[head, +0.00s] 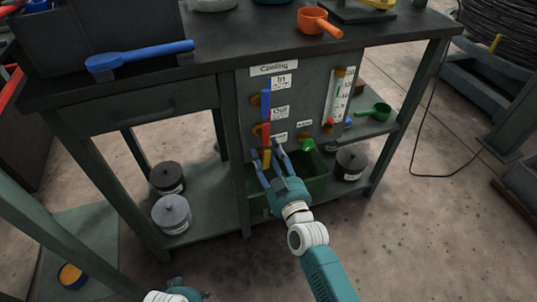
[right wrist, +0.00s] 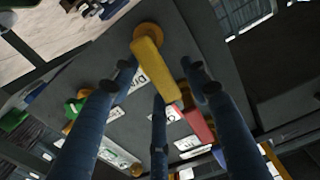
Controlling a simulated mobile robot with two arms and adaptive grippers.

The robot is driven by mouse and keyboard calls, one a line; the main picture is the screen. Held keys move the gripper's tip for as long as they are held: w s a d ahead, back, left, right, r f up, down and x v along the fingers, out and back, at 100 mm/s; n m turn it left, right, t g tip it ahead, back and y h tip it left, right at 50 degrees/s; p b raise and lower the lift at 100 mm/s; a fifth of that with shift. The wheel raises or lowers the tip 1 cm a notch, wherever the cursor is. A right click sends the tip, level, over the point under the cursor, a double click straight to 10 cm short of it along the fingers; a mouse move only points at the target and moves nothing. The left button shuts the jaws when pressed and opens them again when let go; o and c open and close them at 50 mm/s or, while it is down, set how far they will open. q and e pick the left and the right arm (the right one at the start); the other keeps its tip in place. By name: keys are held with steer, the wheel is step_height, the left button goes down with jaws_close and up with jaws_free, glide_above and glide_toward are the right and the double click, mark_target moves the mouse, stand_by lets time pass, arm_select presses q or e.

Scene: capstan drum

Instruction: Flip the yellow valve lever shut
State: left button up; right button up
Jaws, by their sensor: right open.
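The yellow valve lever (head: 266,158) is the lowest of three levers on the grey panel (head: 308,100), below a blue lever (head: 266,101) and a red lever (head: 266,134). It hangs downward in the head view. My right gripper (head: 269,164) is open at the yellow lever, partly covering it. In the right wrist view, the yellow lever (right wrist: 158,70) runs from its round orange pivot (right wrist: 148,34) into the space between my spread right fingers (right wrist: 162,82). I cannot tell whether any finger touches it. My left gripper's fingers are not in view.
The red lever (right wrist: 198,123) lies close beside the fingers in the wrist view. A green knob (head: 307,145) sits right of the gripper on the panel. A green bin (head: 315,180) stands below. The bench top (head: 230,48) overhangs above. The floor in front is clear.

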jaws_close()
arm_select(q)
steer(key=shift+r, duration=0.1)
arm_select(e)
steer(key=shift+s+a+n+p, duration=0.1)
steer(key=shift+a+n+p, duration=0.15)
steer(key=shift+n+p, duration=0.4)
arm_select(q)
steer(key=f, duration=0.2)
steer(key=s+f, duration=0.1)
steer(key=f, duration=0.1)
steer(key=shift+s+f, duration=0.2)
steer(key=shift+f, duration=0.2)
arm_select(e)
jaws_free()
steer(key=v, duration=1.2)
